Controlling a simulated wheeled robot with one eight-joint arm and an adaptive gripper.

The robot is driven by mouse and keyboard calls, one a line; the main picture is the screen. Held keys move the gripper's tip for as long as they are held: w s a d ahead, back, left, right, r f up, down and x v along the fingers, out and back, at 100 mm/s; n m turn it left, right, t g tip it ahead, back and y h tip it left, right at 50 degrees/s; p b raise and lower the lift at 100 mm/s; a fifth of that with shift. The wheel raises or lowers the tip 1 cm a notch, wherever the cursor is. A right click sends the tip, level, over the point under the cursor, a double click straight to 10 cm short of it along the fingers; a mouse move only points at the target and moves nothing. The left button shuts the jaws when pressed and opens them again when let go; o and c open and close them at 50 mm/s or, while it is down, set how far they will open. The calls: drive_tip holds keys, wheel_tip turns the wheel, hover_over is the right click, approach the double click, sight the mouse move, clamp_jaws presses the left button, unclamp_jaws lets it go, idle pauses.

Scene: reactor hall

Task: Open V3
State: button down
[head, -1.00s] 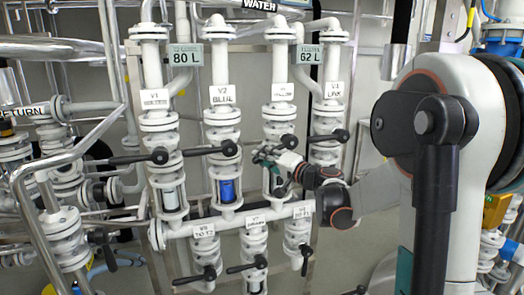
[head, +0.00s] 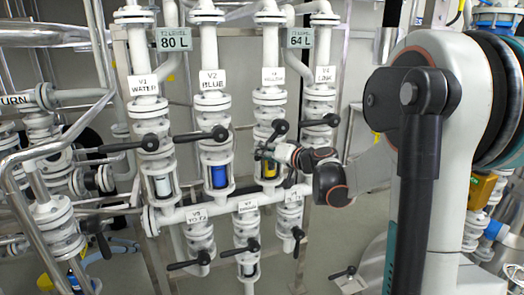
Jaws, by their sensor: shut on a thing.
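The V3 valve is third from the left in the upper row, with a small white label (head: 273,76) whose text is hard to read. Its dark lever (head: 278,130) slants down and left from its round hub. My gripper (head: 262,152) reaches in from the right and is shut on the lower end of this lever; the fingers partly hide it. The sight glass (head: 269,170) below V3 shows yellow.
V1's lever (head: 125,145) and V2's lever (head: 200,134) point left, beside V3. The V4 valve's lever (head: 318,122) is close on the right. Several lower valves hang below the white horizontal pipe (head: 185,215). The right tank display (head: 300,38) reads 64 L.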

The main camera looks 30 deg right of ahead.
drive_tip(key=c, duration=1.5)
unclamp_jaws()
drive_tip(key=shift+o, duration=0.2)
drive_tip(key=v, duration=1.2)
